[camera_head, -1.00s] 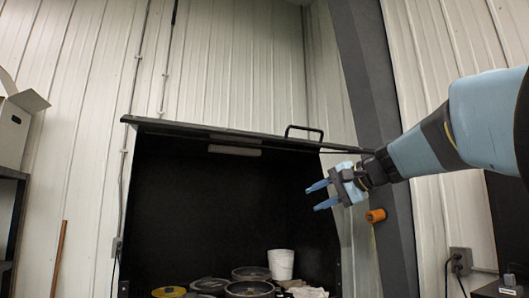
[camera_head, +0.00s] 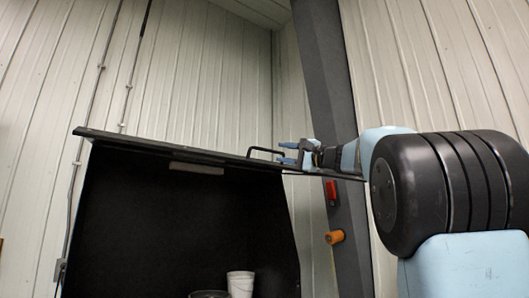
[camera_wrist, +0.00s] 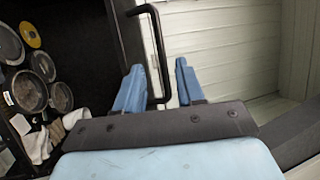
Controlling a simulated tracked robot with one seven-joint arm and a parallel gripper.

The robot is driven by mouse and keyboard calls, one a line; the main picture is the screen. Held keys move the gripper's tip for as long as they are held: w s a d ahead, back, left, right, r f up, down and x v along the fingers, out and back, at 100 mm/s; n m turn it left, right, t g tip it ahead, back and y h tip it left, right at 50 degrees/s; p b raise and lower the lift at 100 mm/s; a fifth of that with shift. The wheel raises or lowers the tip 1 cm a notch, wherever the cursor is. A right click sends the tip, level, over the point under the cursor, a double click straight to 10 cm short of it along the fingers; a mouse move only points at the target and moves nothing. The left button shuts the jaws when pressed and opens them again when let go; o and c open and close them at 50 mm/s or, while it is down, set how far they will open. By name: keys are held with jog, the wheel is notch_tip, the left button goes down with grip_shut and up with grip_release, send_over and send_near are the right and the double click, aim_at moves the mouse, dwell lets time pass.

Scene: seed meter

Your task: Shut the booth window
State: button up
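The booth window (camera_head: 150,142) is a dark panel raised at the top of the black booth (camera_head: 170,230), so the booth front stands open. Its black bar handle (camera_head: 266,151) sits near the right end of the panel. My gripper (camera_head: 282,153) is at the handle, coming from the right. In the wrist view the handle (camera_wrist: 157,45) runs down and its bent end lies between the two blue fingers (camera_wrist: 158,78). The fingers are spread, with a visible gap around the bar. I cannot tell whether either finger touches it.
A white bucket (camera_head: 240,284) stands inside the booth. Several round lids or pans (camera_wrist: 30,90) and a pale cloth (camera_wrist: 40,143) show in the wrist view. A dark pillar (camera_head: 335,130) with an orange knob (camera_head: 335,237) rises close behind my arm.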

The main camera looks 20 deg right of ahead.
aim_at(268, 151)
jog(key=x, duration=0.7)
jog(key=shift+w+a+r, duration=0.1)
jog(key=shift+w+a, duration=0.15)
jog(key=shift+w, duration=0.05)
grip_shut()
